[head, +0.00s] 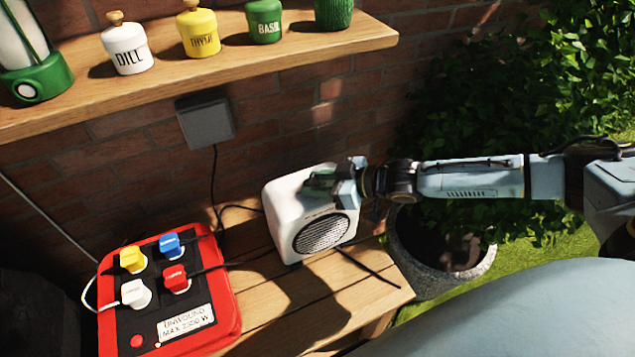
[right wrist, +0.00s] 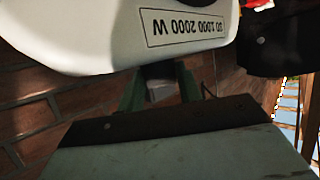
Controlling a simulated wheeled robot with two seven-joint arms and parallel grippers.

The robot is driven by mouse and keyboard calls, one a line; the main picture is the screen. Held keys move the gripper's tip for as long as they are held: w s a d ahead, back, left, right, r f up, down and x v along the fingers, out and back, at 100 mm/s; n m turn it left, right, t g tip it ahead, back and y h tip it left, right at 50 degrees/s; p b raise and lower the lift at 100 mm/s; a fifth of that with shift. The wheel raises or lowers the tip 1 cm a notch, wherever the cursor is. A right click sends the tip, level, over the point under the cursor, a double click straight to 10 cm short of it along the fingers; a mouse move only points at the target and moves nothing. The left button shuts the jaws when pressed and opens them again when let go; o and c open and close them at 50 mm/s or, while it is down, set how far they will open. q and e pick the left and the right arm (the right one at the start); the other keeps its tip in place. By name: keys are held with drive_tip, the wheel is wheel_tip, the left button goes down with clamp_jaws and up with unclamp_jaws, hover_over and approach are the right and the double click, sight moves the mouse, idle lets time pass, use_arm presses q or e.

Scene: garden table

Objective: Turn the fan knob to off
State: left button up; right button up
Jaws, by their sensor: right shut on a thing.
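The white fan (head: 290,205) stands on the wooden table, its round dark grille facing front right. My right gripper (head: 320,185) reaches in from the right and is at the fan's top. In the right wrist view, the fan's white body (right wrist: 110,35) fills the top, with an upside-down label including "1000 2000 W". My right gripper's green fingers (right wrist: 160,88) are shut on a small dark part between them, which fits the fan knob. The knob's pointer and setting are hidden. My left gripper is not in view.
A red power strip (head: 225,310) with several coloured plugs lies left of the fan. A grey wall box (head: 206,120) has a cable hanging down. A shelf (head: 300,45) with spice jars runs above. A stone planter (head: 440,283) stands at right.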

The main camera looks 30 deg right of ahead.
drive_tip(key=shift+w+d+r+n+g+y+p, duration=0.15)
drive_tip(key=shift+n+g+y+p, duration=0.15)
drive_tip(key=shift+n+g+y, duration=0.25)
drive_tip(key=shift+w+n+g+y+p, duration=0.1)
drive_tip(key=shift+n+g+y+p, duration=0.25)
drive_tip(key=shift+n+g, duration=0.35)
drive_tip(key=shift+n+g+y, duration=0.3)
drive_tip(key=shift+n+g, duration=0.05)
drive_tip(key=shift+n, duration=0.2)
drive_tip(key=shift+w+n+g+y+p, duration=0.15)
drive_tip(key=shift+n+g+y+p, duration=0.25)
drive_tip(key=shift+n+g, duration=0.3)
drive_tip(key=n+g, duration=0.1)
drive_tip(key=n+g+b, duration=0.1)
drive_tip(key=shift+w+d+f+g+y, duration=0.1)
drive_tip(key=shift+f+g+y, duration=0.2)
drive_tip(key=shift+y, duration=0.1)
drive_tip(key=shift+r+n+g+b, duration=0.1)
drive_tip(key=shift+n+g+b, duration=1.1)
drive_tip(key=shift+g+b, duration=0.1)
drive_tip(key=o, duration=1)
drive_tip(key=shift+w, duration=0.1)
